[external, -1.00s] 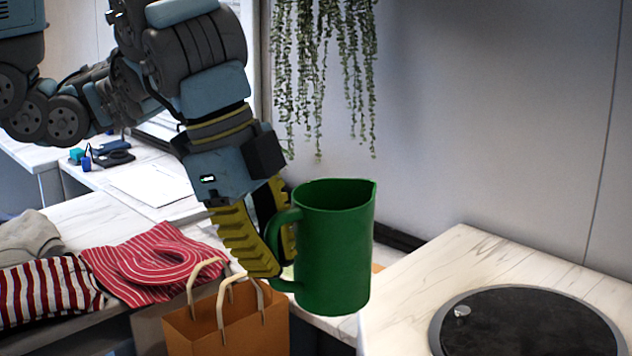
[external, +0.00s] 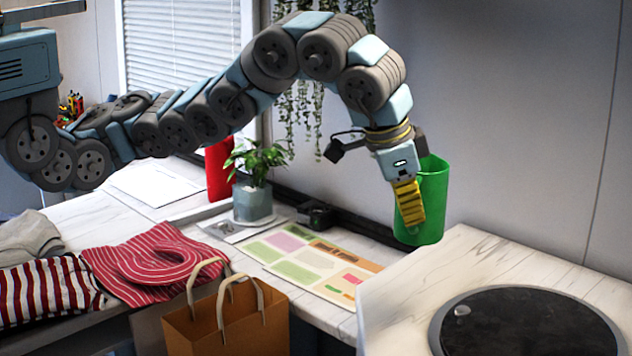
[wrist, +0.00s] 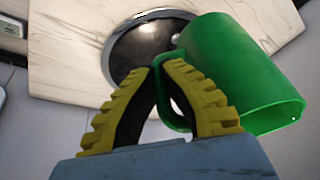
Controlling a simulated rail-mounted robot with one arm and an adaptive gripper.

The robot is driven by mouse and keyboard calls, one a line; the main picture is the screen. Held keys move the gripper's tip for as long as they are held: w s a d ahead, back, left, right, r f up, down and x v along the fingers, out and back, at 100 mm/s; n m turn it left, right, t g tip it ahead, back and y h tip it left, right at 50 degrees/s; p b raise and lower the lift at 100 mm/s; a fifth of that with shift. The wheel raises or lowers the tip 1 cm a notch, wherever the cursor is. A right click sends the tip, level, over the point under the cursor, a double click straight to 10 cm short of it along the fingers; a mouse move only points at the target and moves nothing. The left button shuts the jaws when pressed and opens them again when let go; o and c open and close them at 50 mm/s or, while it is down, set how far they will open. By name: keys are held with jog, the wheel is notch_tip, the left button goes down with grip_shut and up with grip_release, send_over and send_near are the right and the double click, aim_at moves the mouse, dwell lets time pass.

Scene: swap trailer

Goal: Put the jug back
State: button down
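The green jug (external: 434,196) is held in the air by my gripper (external: 410,222) near the back wall. It is upright or nearly so, left of and behind the counter with the round dark plate (external: 525,325). In the wrist view the jug (wrist: 235,70) lies to the right of my gripper (wrist: 160,68). The two yellow fingers come together at the handle, which is partly hidden behind the right finger. The round plate also shows there (wrist: 140,48), beyond the fingertips and next to the jug.
The white marbled counter (external: 455,265) is bare around the plate. On the lower desk are a printed sheet (external: 300,262), a potted plant (external: 253,203) and a red object (external: 218,172). A paper bag (external: 225,320) and folded striped cloth (external: 155,262) are at front left.

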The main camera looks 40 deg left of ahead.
jog(key=w+a+f+n+y+b, duration=0.1)
jog(key=w+a+f+n+b, duration=0.15)
jog(key=w+a, duration=0.5)
jog(key=w+a+f+n+b, duration=0.2)
jog(key=w+a+f, duration=0.1)
jog(key=w+a, duration=0.5)
jog(key=w+d+f+p, duration=0.6)
jog(key=w+d+f, duration=0.3)
jog(key=d, duration=0.2)
jog(key=shift+w+d, duration=0.35)
jog(key=shift+d, duration=0.05)
jog(key=shift+f+m+p, duration=0.2)
jog(key=shift+m+p, duration=0.05)
jog(key=shift+p, duration=0.3)
